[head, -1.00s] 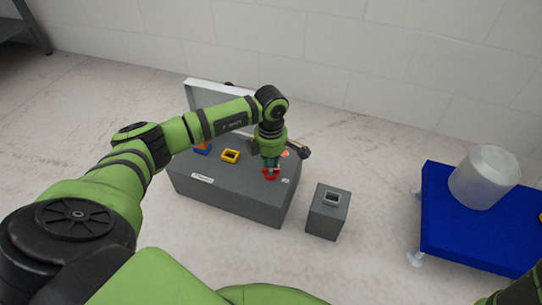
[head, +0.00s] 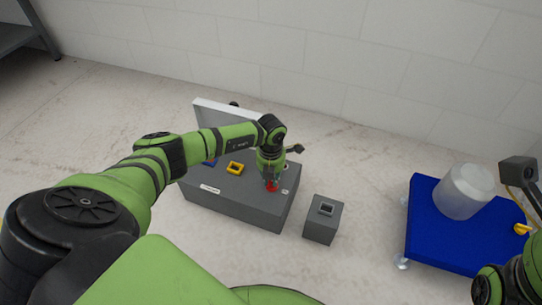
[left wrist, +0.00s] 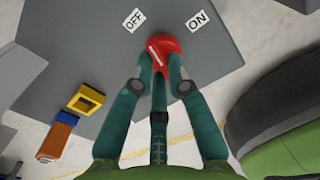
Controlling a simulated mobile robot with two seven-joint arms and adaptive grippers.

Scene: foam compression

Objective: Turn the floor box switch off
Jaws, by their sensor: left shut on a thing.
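The grey floor box (head: 240,207) stands on the floor with its pale lid (head: 222,116) raised at the back. The red switch (head: 271,187) is on its top near the right end. The left wrist view shows the red switch (left wrist: 158,47) between an OFF label (left wrist: 133,19) at left and an ON label (left wrist: 197,22) at right. My left gripper (left wrist: 160,66) is shut on the switch, its teal fingers at either side. The fingers cover part of the switch, and I cannot tell its exact setting. My right gripper is not clearly in view.
A yellow square ring (head: 235,168) and a blue block (head: 210,163) are on the box's left part. A small grey box (head: 322,226) stands to its right. Farther right, a blue cart (head: 440,240) carries a translucent container (head: 465,190). Floor is clear between them.

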